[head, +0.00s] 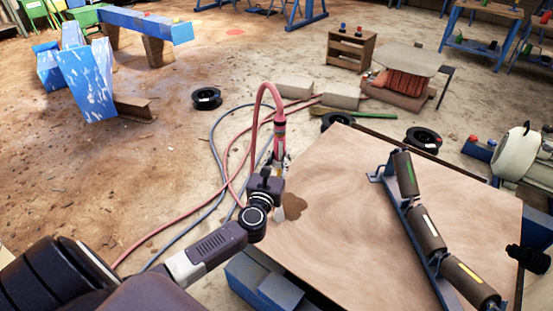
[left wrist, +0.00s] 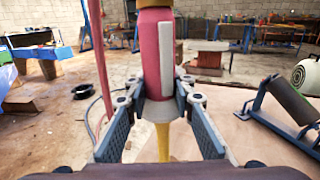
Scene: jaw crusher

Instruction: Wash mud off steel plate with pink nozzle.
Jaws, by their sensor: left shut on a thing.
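The pink nozzle (head: 280,130) stands upright in my left gripper (head: 277,170), its pink hose looping up from its top and down to the floor. In the left wrist view, the fingers of my left gripper (left wrist: 160,98) are shut on the lower part of the pink nozzle (left wrist: 153,50), and a yellow tip points down below them. A broad tan-brown plate (head: 345,190) lies under and to the right of the gripper. A dark brown mud patch (head: 297,204) is on its left part, just below and right of the gripper. I do not see my right gripper.
A blue frame with dark rollers (head: 428,232) lies on the right of the plate. Blue and pink hoses (head: 215,205) trail on the floor at left. Black spools (head: 206,98) and pale blocks (head: 341,96) lie beyond the plate. The plate's middle is bare.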

